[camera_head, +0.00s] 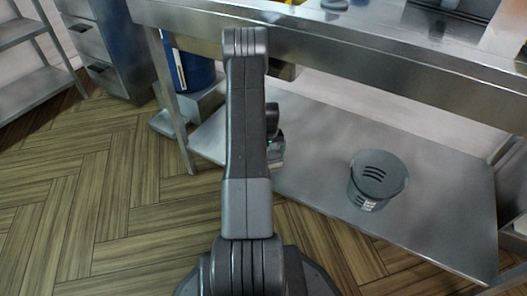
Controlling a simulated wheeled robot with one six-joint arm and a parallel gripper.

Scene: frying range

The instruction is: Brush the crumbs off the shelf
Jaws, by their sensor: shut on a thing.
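A steel lower shelf (330,150) runs beneath the steel worktable, from behind my arm to the right. I cannot make out any crumbs on its visible part. My arm stands upright in the middle of the view and covers part of the shelf. A small part of my gripper (277,152) shows just right of the arm, low over the left part of the shelf. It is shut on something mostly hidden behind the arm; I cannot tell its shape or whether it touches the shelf.
A grey slotted bin (378,182) stands on the shelf's right part. The steel worktable (400,62) overhangs the shelf. Drawers (100,45) stand at the back left. The wooden floor (90,200) is clear.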

